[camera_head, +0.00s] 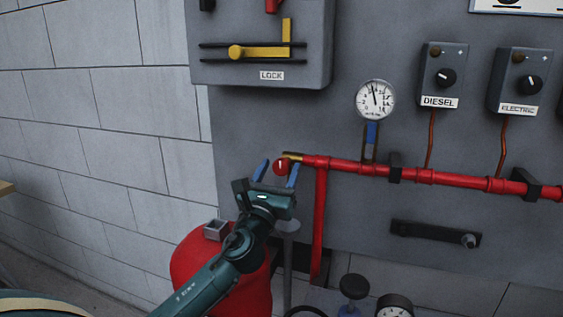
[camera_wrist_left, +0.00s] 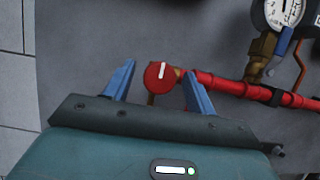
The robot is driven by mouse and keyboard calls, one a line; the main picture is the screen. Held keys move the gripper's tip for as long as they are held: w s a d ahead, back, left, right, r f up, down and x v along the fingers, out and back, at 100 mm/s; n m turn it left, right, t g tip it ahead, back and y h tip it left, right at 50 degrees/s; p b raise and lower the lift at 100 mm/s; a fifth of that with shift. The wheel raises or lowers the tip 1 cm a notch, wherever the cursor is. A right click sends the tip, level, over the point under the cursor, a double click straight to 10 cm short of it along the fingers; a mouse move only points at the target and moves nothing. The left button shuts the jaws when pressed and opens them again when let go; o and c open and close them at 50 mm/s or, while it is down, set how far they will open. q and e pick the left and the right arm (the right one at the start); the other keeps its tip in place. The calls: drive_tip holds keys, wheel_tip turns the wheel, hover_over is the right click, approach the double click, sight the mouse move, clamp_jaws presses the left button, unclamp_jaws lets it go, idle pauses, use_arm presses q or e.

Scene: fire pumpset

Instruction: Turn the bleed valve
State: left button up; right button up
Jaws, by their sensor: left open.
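The bleed valve is a round red knob (camera_head: 281,167) with a white mark, at the left end of the red pipe, beside a brass fitting (camera_head: 293,156). It also shows in the left wrist view (camera_wrist_left: 159,77), with its white mark nearly upright. My left gripper (camera_head: 277,173) is open, and its two blue fingers point at the knob from below. In the left wrist view, the knob lies between the fingers, nearer the right one. A gap shows on the left; I cannot tell whether the right finger touches it. My right gripper is not in view.
The red pipe (camera_head: 345,166) runs right along the grey panel. A pressure gauge (camera_head: 375,99) stands above it. Diesel (camera_head: 440,79) and electric (camera_head: 519,82) switch boxes are at upper right. A lock lever panel (camera_head: 262,70) is above. A red tank (camera_head: 190,258) stands below, behind my arm.

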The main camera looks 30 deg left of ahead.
use_arm(q)
drive_tip(key=shift+x, duration=1.05)
drive_tip(key=c, duration=1)
